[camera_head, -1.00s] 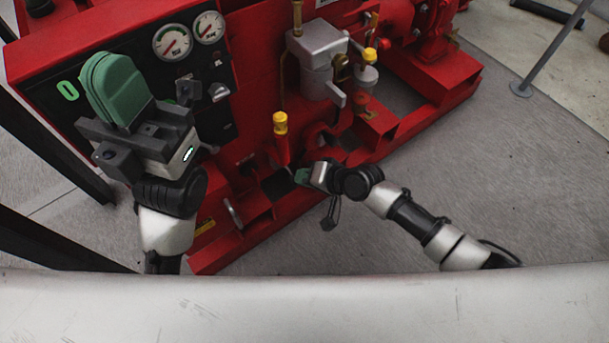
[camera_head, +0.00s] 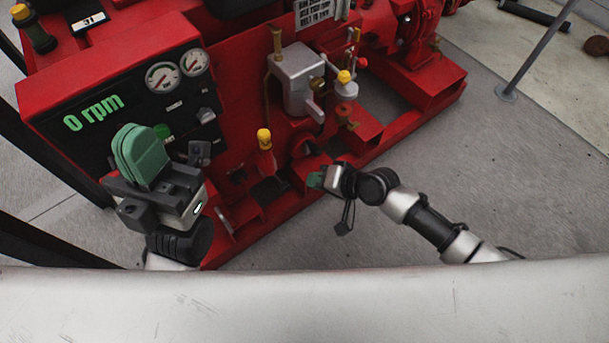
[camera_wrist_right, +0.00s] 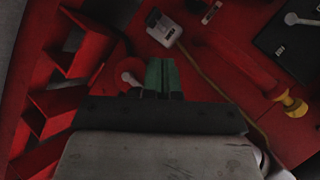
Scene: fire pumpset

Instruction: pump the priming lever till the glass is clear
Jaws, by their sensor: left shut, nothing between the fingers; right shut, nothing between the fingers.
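The red pumpset (camera_head: 230,75) fills the upper middle of the head view. A lever with a yellow knob (camera_head: 264,138) stands upright on its front side; a yellow-ended red shaft also shows in the right wrist view (camera_wrist_right: 293,104). A second yellow knob (camera_head: 344,76) sits above a small grey cup beside a grey metal housing (camera_head: 298,78). I cannot tell which part is the glass or how clear it is. My left gripper (camera_head: 138,155) is shut and empty in front of the control panel. My right gripper (camera_head: 315,179) is shut and empty, apart from and right of the nearer lever.
The control panel (camera_head: 125,105) reads 0 rpm and carries two dials (camera_head: 178,70). The red base frame (camera_head: 240,232) runs along the floor. Dark posts stand at the left. Grey floor (camera_head: 420,145) is open at the right, with a thin grey stand (camera_head: 530,55).

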